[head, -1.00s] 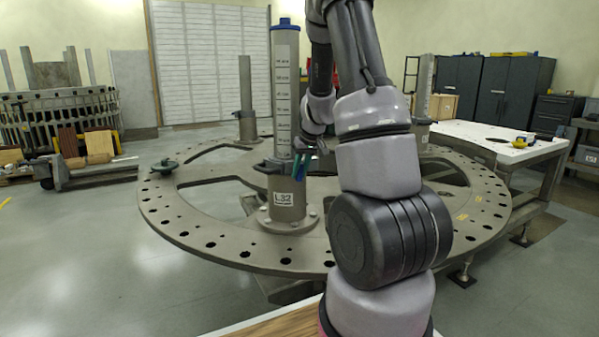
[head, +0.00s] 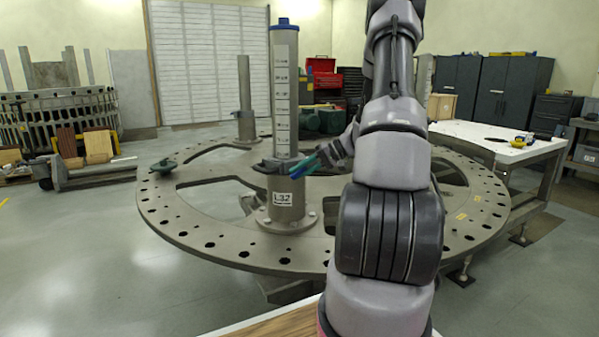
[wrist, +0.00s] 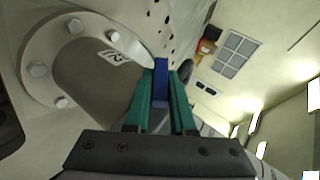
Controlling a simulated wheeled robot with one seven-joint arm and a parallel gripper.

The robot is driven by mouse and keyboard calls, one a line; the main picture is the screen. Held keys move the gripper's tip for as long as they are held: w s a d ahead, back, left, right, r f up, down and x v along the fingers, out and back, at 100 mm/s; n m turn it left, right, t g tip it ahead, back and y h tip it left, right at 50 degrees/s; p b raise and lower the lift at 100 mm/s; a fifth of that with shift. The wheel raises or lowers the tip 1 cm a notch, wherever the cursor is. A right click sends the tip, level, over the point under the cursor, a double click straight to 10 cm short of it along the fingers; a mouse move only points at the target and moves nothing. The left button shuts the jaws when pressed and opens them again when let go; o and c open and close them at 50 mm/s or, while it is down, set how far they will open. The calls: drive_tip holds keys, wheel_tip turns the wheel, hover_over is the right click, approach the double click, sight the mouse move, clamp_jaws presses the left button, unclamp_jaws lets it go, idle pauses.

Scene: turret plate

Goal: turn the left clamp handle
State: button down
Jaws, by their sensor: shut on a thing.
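The left clamp (head: 270,166) is a grey collar around the tall graduated post (head: 285,95) with the blue cap. The post stands in a flanged base labelled L32 (head: 284,212). My gripper (head: 304,166) comes to the clamp from the right, its green fingers tilted down to the left. In the wrist view my gripper (wrist: 160,92) is shut on the blue clamp handle (wrist: 161,72), which sits between the two green fingers. In the head view the fingers largely hide the handle.
The round turret plate (head: 200,238) with holes around its rim carries the post. A shorter post (head: 245,95) stands behind left. A green object (head: 163,165) lies on the left rim. A white-topped table (head: 485,140) is at the right.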

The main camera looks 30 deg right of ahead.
drive_tip(key=y, duration=0.1)
drive_tip(key=m+y, duration=0.1)
drive_tip(key=y, duration=0.1)
drive_tip(key=shift+d+f+t, duration=0.15)
drive_tip(key=shift+t, duration=0.25)
drive_tip(key=shift+m+t+y, duration=0.5)
drive_tip(key=shift+y, duration=0.9)
drive_tip(key=c, duration=0.8)
unclamp_jaws()
drive_tip(key=shift+o, duration=0.2)
drive_tip(key=v, duration=1)
drive_tip(key=shift+d+f, duration=0.2)
drive_tip(key=shift+d, duration=0.05)
drive_tip(key=shift+s, duration=0.2)
